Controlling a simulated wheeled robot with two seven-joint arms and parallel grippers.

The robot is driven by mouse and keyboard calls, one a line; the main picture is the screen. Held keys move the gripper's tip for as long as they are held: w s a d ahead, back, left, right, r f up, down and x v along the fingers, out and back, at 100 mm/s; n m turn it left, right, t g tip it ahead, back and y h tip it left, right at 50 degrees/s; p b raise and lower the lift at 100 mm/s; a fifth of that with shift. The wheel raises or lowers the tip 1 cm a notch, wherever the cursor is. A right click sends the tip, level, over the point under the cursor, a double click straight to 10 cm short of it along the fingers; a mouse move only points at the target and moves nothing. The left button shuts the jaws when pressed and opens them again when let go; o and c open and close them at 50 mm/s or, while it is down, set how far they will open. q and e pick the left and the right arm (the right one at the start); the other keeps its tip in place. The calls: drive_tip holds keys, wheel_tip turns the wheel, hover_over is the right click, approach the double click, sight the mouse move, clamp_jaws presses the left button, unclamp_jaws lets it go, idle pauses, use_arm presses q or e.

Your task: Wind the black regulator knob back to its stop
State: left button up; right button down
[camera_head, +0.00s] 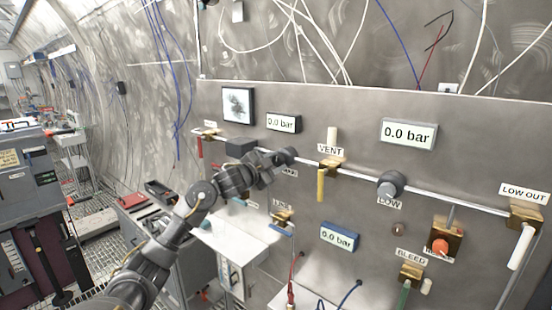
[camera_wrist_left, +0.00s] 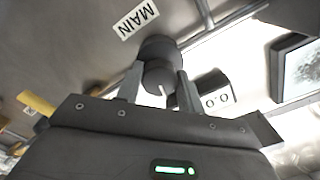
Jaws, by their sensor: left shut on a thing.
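The black regulator knob (camera_head: 287,156) sits on the pipe that runs across the steel panel, left of the VENT label. In the left wrist view the knob (camera_wrist_left: 158,72) stands out between two finger plates, beside a MAIN label (camera_wrist_left: 136,19). A pale index line shows on its front. My left gripper (camera_head: 274,161) reaches it from the lower left in the head view. In the left wrist view the left gripper (camera_wrist_left: 158,88) is shut on the knob, one finger on each side. My right gripper is in neither view.
A second dark round knob (camera_head: 390,184), labelled LOW, sits further right on the pipe. A yellow VENT lever (camera_head: 321,185) hangs right of my gripper. Displays reading 0.0 bar (camera_head: 408,134) are on the panel. A white cabinet top (camera_head: 232,238) lies below.

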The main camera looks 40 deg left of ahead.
use_arm(q)
drive_tip(key=shift+n+p, duration=0.7)
drive_tip(key=shift+n, duration=0.5)
drive_tip(key=shift+f, duration=0.1)
drive_tip(key=o, duration=1)
drive_tip(key=s+b, duration=0.4)
drive_tip(key=s, duration=0.6)
drive_tip(key=shift+s+d, duration=0.1)
drive_tip(key=shift+s, duration=0.3)
